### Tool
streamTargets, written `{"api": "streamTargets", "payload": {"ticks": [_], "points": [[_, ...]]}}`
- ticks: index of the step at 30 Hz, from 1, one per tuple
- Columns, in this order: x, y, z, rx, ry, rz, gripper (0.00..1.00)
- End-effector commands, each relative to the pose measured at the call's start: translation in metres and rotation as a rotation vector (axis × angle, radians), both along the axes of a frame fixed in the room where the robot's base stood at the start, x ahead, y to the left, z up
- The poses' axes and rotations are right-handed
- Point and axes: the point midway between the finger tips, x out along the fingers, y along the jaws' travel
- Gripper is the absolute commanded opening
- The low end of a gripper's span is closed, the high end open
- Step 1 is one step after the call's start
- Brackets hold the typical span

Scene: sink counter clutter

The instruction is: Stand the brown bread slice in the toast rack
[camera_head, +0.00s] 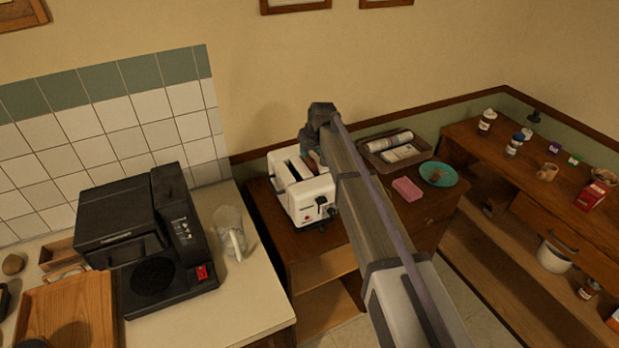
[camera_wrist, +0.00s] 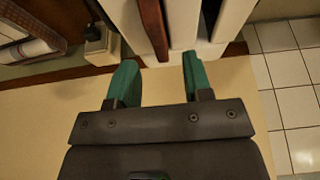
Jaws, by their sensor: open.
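The white two-slot toaster (camera_head: 305,204) stands on the dark wooden cabinet, partly hidden by my arm. A thin brown upright piece, which looks like the bread slice (camera_wrist: 153,28), shows between its white walls in the wrist view. My gripper (camera_wrist: 160,72) is open, with its green fingertips apart and nothing between them. It is over the toaster in the head view, where my arm hides much of it. In the wrist view the brown piece lies beyond the fingertips, in line with the gap between them. I cannot make out a toast rack in either view.
Right of my arm are a dark tray (camera_head: 369,161) with a rolled item, a pink sponge (camera_head: 407,189) and a teal plate (camera_head: 449,179). A glass jug (camera_head: 230,232) and black coffee machine (camera_head: 147,245) stand left. The wall is close behind the toaster.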

Motion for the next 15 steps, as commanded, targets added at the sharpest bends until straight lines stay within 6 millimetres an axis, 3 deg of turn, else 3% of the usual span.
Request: {"api": "streamTargets", "payload": {"ticks": [5,11,15], "points": [[0.003,0.001,-0.010,-0.001,0.001,0.000,0.46],[0.016,0.007,-0.048,-0.001,0.001,0.000,0.46],[0.018,0.009,-0.050,0.000,0.001,-0.001,0.46]]}}
